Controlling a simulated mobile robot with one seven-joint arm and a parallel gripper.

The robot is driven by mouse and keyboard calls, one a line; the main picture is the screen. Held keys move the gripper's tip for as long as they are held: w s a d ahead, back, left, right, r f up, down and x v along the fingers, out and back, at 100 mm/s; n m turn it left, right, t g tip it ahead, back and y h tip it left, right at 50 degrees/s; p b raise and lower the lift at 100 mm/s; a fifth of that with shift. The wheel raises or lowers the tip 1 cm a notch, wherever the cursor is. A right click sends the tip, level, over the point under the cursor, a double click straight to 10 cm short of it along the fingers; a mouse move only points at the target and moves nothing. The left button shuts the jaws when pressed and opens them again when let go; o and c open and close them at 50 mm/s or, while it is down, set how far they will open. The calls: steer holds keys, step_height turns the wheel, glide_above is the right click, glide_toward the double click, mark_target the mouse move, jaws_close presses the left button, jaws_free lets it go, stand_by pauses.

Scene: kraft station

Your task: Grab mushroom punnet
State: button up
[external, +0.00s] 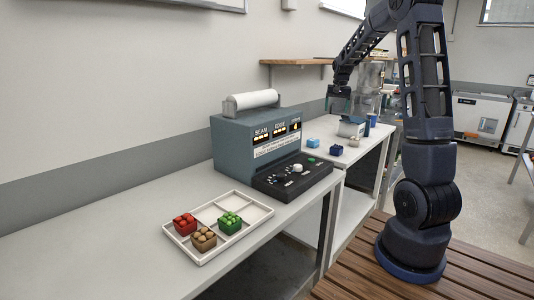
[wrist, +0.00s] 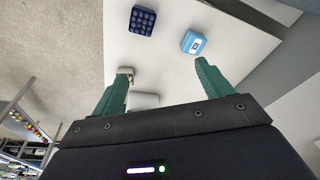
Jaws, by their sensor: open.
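A small pale beige item (external: 354,142), probably the mushroom punnet, sits on the far white table right of a dark blue punnet (external: 337,150). It is too small to make out its contents. In the wrist view a beige thing (wrist: 127,71) shows at the left fingertip, partly hidden by it. My gripper (external: 340,103) hangs above the far table, apart from the things on it. In the wrist view its green fingers (wrist: 162,72) are spread and nothing is between them.
A light blue box (external: 313,142) and a white box (external: 351,128) stand on the far table (external: 366,152). A blue-grey machine (external: 258,135) stands left of them. A divided tray (external: 250,196) with red, brown and green punnets lies on the near counter.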

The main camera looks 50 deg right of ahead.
mark_target(355, 138)
steer(key=s+d+f+m, duration=0.1)
steer(key=d+f, duration=0.3)
steer(key=d, duration=0.2)
steer(key=s+d+f+m, duration=0.1)
steer(key=d+f, duration=0.3)
steer(key=d, duration=0.3)
steer(key=s+d+f+m+g, duration=0.1)
steer(key=s+d+f, duration=0.1)
steer(key=d+f, duration=0.2)
steer(key=shift+d+f+m, duration=0.2)
steer(key=shift+d+m, duration=0.1)
steer(key=shift+d, duration=1.1)
steer(key=shift+s+d+f, duration=0.1)
steer(key=shift+f, duration=0.1)
steer(key=f, duration=0.4)
steer(key=shift+d+f, duration=0.1)
steer(key=shift+d, duration=0.2)
steer(key=shift+w+d+f, duration=0.1)
steer(key=shift+d+f, duration=0.1)
steer(key=shift+f, duration=0.8)
steer(key=shift+w+d+f, duration=0.1)
steer(key=shift+d+f, duration=0.15)
steer(key=shift+f, duration=0.75)
steer(key=shift+w+d+f, duration=0.1)
steer(key=shift+d+f, duration=0.1)
steer(key=shift+f, duration=0.8)
steer(key=shift+s, duration=0.1)
steer(key=c, duration=1.1)
steer(key=shift+o, duration=0.2)
steer(key=shift+r, duration=0.1)
